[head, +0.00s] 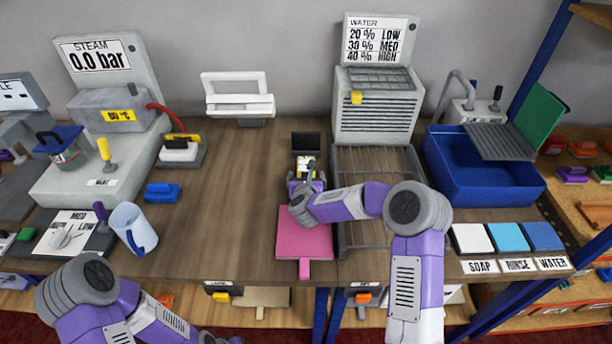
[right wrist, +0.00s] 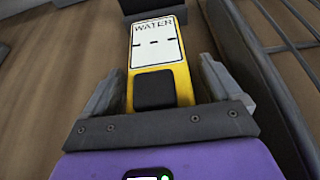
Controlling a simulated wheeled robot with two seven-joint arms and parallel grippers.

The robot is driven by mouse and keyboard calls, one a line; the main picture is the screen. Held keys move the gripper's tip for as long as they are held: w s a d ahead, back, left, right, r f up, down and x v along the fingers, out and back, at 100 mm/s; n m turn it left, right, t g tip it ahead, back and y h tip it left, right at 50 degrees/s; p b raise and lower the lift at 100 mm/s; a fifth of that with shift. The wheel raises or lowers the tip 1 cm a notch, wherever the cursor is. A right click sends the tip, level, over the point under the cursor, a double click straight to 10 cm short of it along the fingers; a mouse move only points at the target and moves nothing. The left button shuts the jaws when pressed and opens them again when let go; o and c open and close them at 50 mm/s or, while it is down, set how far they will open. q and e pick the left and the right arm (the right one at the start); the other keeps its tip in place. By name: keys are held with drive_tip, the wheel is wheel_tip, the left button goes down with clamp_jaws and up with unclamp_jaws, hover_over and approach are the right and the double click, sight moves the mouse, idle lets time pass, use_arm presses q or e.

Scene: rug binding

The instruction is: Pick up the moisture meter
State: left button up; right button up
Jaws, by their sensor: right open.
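The moisture meter is a yellow handheld device with a white face reading WATER, dashes on its display and a black block at its near end. In the right wrist view the meter (right wrist: 157,48) lies between the fingers of my right gripper (right wrist: 160,88), which is open, with a gap on each side. In the head view the meter (head: 301,168) is partly hidden by my right gripper (head: 307,178), which is over its near part. A black piece (head: 305,141) stands at the meter's far end.
A pink board (head: 305,240) lies just nearer than the meter. A wire rack (head: 375,160) is close on its right, with a blue basin (head: 480,185) beyond. A white mug (head: 133,228) and a blue brush (head: 162,192) are to the left. Bare wood lies left of the meter.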

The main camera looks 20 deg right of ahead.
drive_tip(key=shift+c, duration=0.4)
drive_tip(key=c, duration=1.1)
